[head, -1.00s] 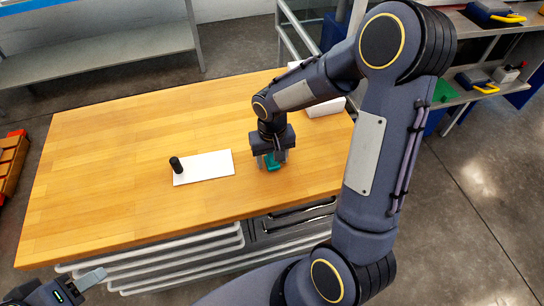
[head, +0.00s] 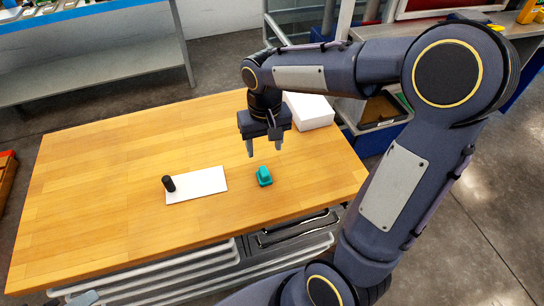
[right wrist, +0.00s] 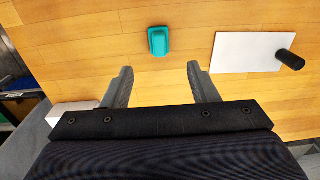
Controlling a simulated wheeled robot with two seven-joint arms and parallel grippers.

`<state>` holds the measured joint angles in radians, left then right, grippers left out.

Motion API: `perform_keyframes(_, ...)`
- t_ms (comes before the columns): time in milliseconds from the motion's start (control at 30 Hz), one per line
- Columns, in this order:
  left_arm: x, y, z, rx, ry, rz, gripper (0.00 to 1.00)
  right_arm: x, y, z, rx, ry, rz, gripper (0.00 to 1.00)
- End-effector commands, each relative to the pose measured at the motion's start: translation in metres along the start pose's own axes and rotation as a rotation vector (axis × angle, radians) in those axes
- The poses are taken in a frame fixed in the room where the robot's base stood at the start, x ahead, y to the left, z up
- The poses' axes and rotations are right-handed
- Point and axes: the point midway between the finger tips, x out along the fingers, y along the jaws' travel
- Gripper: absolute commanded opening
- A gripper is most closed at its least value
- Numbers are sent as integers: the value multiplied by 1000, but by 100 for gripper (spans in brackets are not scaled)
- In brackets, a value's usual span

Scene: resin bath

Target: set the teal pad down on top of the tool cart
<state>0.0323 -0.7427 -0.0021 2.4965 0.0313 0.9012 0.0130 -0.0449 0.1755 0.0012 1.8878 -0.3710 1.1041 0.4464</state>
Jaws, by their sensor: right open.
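The teal pad (head: 264,176) rests on the wooden top of the tool cart (head: 110,160), right of a white plate. It also shows in the right wrist view (right wrist: 158,41), beyond the fingertips and apart from them. My right gripper (head: 264,150) is open and empty, raised above the cart top behind the pad. Its two fingers also show spread apart in the right wrist view (right wrist: 160,72).
A white plate (head: 205,183) with a black cylinder (head: 168,184) at its left end lies left of the pad. A white box (head: 310,111) stands at the cart's back right corner. The left part of the cart top is clear. A grey shelf (head: 90,65) stands behind.

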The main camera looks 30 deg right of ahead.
Motion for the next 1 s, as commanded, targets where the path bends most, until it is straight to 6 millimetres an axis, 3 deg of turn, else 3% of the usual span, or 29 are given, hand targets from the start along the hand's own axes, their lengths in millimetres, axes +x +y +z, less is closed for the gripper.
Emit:
perform_keyframes(233,0,0,0,0,0,0,48,-39,11,80,-28,157,-194,54)
perform_keyframes(400,0,0,0,0,0,0,48,-44,7,134,-57,296,-318,54)
perform_keyframes(500,0,0,0,0,0,0,48,-41,2,153,-70,359,-362,54)
perform_keyframes(700,0,0,0,0,0,0,48,-38,-3,168,-82,414,-396,54)
perform_keyframes(1000,0,0,0,0,0,0,48,-38,-3,168,-83,413,-396,54)
